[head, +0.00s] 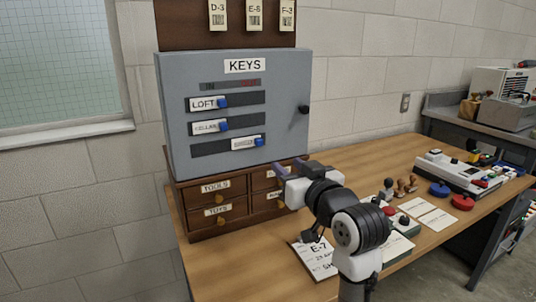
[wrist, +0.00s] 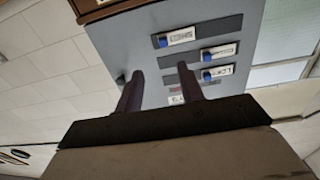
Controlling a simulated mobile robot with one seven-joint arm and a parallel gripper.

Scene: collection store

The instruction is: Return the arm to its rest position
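My gripper (head: 290,167) is in front of the lower right part of the grey key cabinet (head: 185,130), near the top of the small drawer unit. In the wrist view the two dark fingers of my gripper (wrist: 160,72) stand apart with nothing between them, so it is open and empty. The cabinet (wrist: 115,45) appears upside down there, beyond the fingertips. Whether the fingertips touch the cabinet I cannot tell. My arm is bent and reaches over the wooden desk (head: 350,160), hiding part of the right-hand drawers.
The wooden drawer unit (head: 216,198) stands under the cabinet. An E-7 card (head: 318,262) lies beside my arm. Stamps (head: 401,187), ink pads (head: 462,202), papers and a white device (head: 455,172) are to the right. A window (head: 60,65) is at left.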

